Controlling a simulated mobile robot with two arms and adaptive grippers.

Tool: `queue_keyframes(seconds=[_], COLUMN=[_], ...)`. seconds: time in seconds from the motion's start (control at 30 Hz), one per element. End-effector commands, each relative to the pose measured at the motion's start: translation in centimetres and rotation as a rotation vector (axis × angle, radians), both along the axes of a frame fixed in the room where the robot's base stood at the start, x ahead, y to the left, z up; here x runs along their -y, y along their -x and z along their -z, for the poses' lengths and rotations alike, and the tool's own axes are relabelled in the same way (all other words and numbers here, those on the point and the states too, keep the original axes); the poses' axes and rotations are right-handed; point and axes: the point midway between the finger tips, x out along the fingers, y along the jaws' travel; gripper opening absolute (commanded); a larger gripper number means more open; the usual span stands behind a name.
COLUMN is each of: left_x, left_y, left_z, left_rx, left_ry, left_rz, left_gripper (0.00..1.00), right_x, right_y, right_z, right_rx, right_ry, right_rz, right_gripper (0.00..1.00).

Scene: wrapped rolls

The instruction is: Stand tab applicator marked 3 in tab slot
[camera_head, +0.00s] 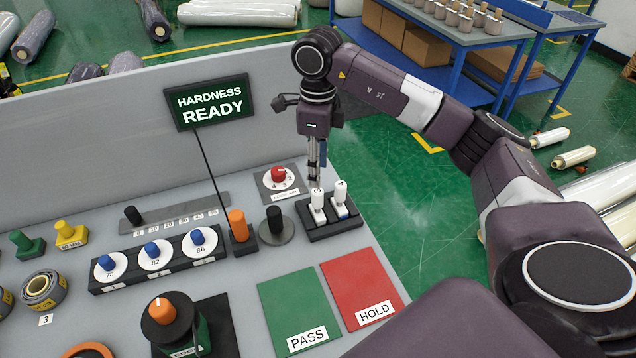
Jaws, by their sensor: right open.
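Two white tab applicators stand upright side by side in a black slotted block, the left one (317,198) and the right one (341,191). The marks on their tops are too small to read for certain. The black block (336,229) sits at the right end of the grey console. My right gripper (315,178) points down from above, with its fingertips at the top of the left applicator. It is open; I cannot tell whether it touches the applicator. My left gripper is not in view.
A red-knobbed dial (278,175) stands close left of the gripper. A black knob (275,220) and an orange peg (238,224) stand further left. The green PASS mat (300,305) and red HOLD mat (362,285) lie flat and clear in front. The HARDNESS READY sign (210,103) rises behind.

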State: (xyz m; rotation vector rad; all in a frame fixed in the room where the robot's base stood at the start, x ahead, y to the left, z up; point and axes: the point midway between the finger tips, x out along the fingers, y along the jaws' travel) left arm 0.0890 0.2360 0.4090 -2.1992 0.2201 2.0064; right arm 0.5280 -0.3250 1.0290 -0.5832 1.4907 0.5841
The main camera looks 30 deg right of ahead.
Motion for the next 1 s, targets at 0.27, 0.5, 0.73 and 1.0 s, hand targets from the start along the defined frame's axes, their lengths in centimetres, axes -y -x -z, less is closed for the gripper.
queue_keyframes(seconds=[0.27,0.5,0.73,1.0], left_x=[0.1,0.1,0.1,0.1], left_y=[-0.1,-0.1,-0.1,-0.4], left_z=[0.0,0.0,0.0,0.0], left_rx=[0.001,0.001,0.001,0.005], left_ry=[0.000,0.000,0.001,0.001], left_rz=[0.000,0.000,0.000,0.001], left_gripper=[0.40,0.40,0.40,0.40], right_x=[0.0,0.0,0.0,0.0], right_y=[0.0,0.0,0.0,0.0], right_z=[-3.3,-3.6,-3.6,-3.5], right_rx=[0.000,-0.001,-0.001,-0.001], right_ry=[0.000,0.000,0.000,0.000], right_rz=[0.001,0.001,0.000,0.000], right_gripper=[0.41,0.41,0.41,0.41])
